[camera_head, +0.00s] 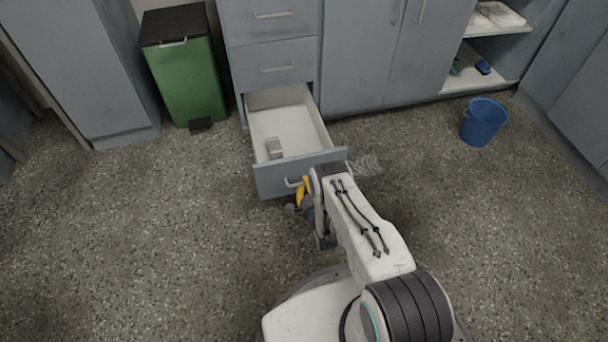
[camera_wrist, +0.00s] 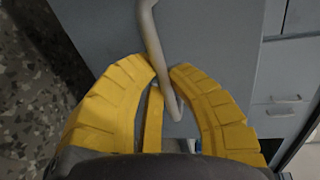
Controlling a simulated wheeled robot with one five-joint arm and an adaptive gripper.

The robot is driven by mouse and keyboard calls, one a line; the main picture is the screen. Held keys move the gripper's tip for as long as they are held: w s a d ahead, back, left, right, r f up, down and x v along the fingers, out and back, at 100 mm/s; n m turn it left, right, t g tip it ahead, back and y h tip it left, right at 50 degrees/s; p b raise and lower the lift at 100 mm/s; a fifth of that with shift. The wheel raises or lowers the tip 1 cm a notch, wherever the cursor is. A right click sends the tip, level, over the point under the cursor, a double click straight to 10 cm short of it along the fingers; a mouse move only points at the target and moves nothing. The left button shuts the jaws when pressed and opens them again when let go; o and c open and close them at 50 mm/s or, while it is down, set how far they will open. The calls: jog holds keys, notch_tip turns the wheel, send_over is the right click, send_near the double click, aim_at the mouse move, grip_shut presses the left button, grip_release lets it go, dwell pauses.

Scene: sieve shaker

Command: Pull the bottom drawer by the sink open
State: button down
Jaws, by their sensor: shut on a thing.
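The bottom drawer (camera_head: 300,172) is pulled well out from the grey cabinet, and its white inside shows. A small greyish object (camera_head: 274,147) lies in it. The drawer's bar handle (camera_head: 292,183) is on its front, partly hidden by my gripper (camera_head: 303,190). In the wrist view the yellow fingers of my gripper (camera_wrist: 168,85) close around the pale handle (camera_wrist: 153,40), with the grey drawer front behind. My gripper is shut on the handle.
Two shut drawers (camera_head: 278,62) are above the open one. A green bin (camera_head: 185,80) with a black lid stands to the left. The speckled floor at left is clear.

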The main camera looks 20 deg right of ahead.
aim_at(303, 159)
jog(key=c, duration=1.2)
grip_release()
jog(key=shift+o, duration=0.2)
jog(key=shift+r, duration=0.1)
jog(key=r, duration=0.9)
jog(key=shift+w+r, duration=0.1)
jog(key=shift+w, duration=0.1)
jog(key=shift+s+r, duration=0.15)
jog(key=shift+r, duration=0.25)
jog(key=shift+f, duration=0.1)
